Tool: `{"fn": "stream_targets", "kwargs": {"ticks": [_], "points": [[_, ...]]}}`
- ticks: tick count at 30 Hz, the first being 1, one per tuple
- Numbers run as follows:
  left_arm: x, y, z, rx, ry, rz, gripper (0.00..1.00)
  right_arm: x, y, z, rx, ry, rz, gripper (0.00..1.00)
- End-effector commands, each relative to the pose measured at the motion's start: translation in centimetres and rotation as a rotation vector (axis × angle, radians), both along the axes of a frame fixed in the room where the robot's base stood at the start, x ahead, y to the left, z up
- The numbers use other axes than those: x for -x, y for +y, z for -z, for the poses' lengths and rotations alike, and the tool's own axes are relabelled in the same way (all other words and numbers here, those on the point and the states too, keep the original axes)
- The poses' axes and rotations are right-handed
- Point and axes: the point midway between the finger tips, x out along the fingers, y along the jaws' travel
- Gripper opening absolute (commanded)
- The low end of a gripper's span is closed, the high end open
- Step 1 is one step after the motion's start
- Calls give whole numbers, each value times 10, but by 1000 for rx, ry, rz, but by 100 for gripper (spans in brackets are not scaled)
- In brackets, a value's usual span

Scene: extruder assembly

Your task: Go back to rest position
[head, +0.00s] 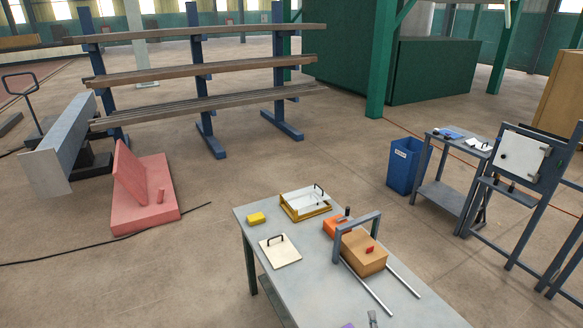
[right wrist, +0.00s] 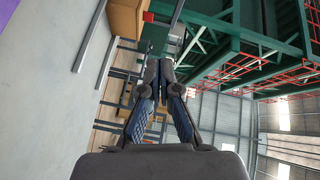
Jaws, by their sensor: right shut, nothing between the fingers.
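The box also shows in the right wrist view (right wrist: 125,18). My left gripper is not in view.
A grey frame (head: 358,220) and two metal rods (head: 402,277) are by the box. A white lidded plate (head: 280,250), a yellow block (head: 256,218) and a yellow-edged tray (head: 290,211) are on the table. A purple piece (head: 347,325) shows at the bottom edge. A blue bin (head: 403,168) stands behind.

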Motion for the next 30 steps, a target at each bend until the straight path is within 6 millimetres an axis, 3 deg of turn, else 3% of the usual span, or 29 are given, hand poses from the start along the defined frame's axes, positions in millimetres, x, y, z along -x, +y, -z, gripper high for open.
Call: {"fn": "stream_targets", "kwargs": {"ticks": [3, 8, 12, 15, 21, 30], "points": [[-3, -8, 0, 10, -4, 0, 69, 23, 19, 8, 133, 82, -111, 0], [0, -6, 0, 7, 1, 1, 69, 69, 47, 26, 363, 236, -302, 0], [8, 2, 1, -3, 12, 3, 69, 136, 68, 50, 614, 429, -513, 0], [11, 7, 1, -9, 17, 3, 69, 189, 72, 62, 774, 570, -653, 0], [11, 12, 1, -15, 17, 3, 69, 271, 70, 69, 970, 771, -842, 0], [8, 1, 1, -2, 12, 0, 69, 359, 61, 58, 1131, 983, -1023, 0]]}}
